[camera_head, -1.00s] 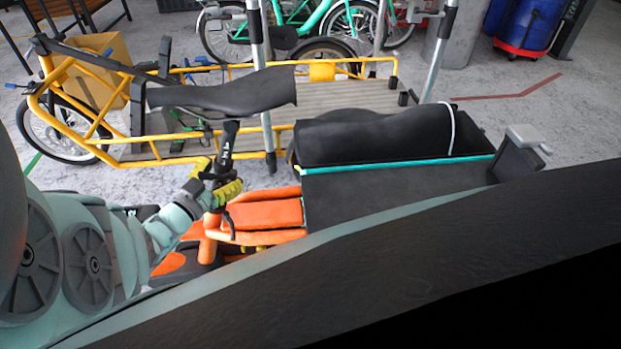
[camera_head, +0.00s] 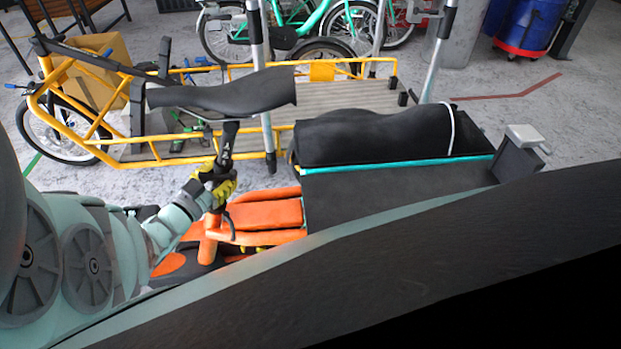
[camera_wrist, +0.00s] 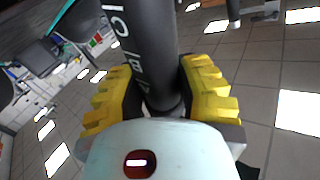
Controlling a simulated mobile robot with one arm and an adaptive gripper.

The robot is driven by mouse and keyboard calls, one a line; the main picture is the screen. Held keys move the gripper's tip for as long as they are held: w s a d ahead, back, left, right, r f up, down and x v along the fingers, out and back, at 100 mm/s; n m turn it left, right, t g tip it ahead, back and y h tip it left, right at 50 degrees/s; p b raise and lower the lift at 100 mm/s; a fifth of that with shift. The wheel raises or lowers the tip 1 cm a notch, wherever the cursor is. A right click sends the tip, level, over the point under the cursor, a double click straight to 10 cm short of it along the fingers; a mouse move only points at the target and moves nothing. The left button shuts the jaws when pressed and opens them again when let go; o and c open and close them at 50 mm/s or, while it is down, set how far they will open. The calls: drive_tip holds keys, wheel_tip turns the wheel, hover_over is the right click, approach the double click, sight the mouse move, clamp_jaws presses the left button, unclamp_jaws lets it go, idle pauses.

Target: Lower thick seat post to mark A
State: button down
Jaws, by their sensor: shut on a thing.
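The thick black seat post (camera_head: 227,143) stands upright under a wide black saddle (camera_head: 222,91) on the orange bike (camera_head: 266,215). A white letter that looks like A shows on it, above my gripper. In the wrist view the post (camera_wrist: 146,40) runs up between the jaws, with white lines and letters, one like a C. My gripper (camera_head: 220,184), with ribbed yellow pads, is shut on the post below the saddle. In the wrist view the pads of my gripper (camera_wrist: 163,90) press on both sides of the post. The post's lower end is hidden.
A black cargo box (camera_head: 400,205) with a dark rolled bundle (camera_head: 375,137) lies right of the post. A yellow cargo bike (camera_head: 300,155) stands close behind the saddle. A silver upright pole (camera_head: 257,45) rises behind it. Grey floor (camera_head: 530,110) is open at the right.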

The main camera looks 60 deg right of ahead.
drive_tip(key=shift+w+a+f+b, duration=0.15)
drive_tip(key=shift+f+b, duration=0.55)
drive_tip(key=shift+b, duration=0.05)
drive_tip(key=shift+w+a+f+b, duration=0.15)
drive_tip(key=shift+w+f+b, duration=0.05)
drive_tip(key=shift+f+b, duration=0.5)
drive_tip(key=shift+w+a+f+b, duration=0.15)
drive_tip(key=shift+f+b, duration=0.5)
drive_tip(key=shift+b, duration=0.1)
drive_tip(key=shift+r, duration=0.1)
drive_tip(key=c, duration=0.6)
unclamp_jaws()
drive_tip(key=shift+r, duration=0.1)
drive_tip(key=shift+s+a, duration=0.25)
drive_tip(key=shift+a, duration=0.65)
drive_tip(key=a, duration=1)
drive_tip(key=shift+s, duration=0.3)
drive_tip(key=shift+o, duration=0.4)
